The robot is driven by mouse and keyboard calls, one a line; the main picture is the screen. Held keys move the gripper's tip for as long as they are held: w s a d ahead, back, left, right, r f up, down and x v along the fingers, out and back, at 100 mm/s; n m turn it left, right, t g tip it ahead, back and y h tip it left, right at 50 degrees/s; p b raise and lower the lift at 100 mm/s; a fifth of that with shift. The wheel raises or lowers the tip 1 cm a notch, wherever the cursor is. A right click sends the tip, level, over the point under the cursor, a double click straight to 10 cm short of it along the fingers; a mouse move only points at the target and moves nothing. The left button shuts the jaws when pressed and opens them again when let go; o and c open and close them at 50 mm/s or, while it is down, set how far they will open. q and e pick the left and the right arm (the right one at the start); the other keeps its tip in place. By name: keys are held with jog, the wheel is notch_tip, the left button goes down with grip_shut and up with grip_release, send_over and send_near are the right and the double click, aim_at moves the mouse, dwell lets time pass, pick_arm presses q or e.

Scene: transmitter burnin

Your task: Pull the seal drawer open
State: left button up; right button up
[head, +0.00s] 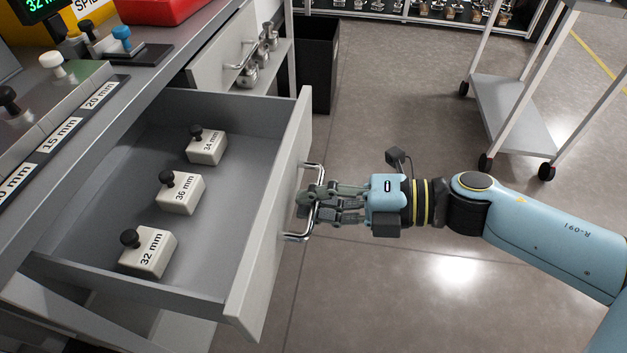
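The drawer (275,213) under the grey bench stands open, with its inside in view. It holds three pale blocks with black knobs, marked 34 mm (207,151), 36 mm (182,197) and 32 mm (148,256). A metal bar handle (297,237) is on its front face. My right gripper (309,204) comes from the right and is at the handle, with its fingers around the bar. The fingers look closed on it, though the bar partly hides the tips. My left gripper is out of view.
The bench top (150,82) carries more knobbed pieces and size labels on the left. A second drawer (222,57) is behind the open one. A black bin (317,62) stands beyond it. A wheeled cart (512,118) is at the upper right. The floor between is clear.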

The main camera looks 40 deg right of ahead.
jog(key=o, duration=0.5)
jog(key=v, duration=1.2)
dwell(0.3)
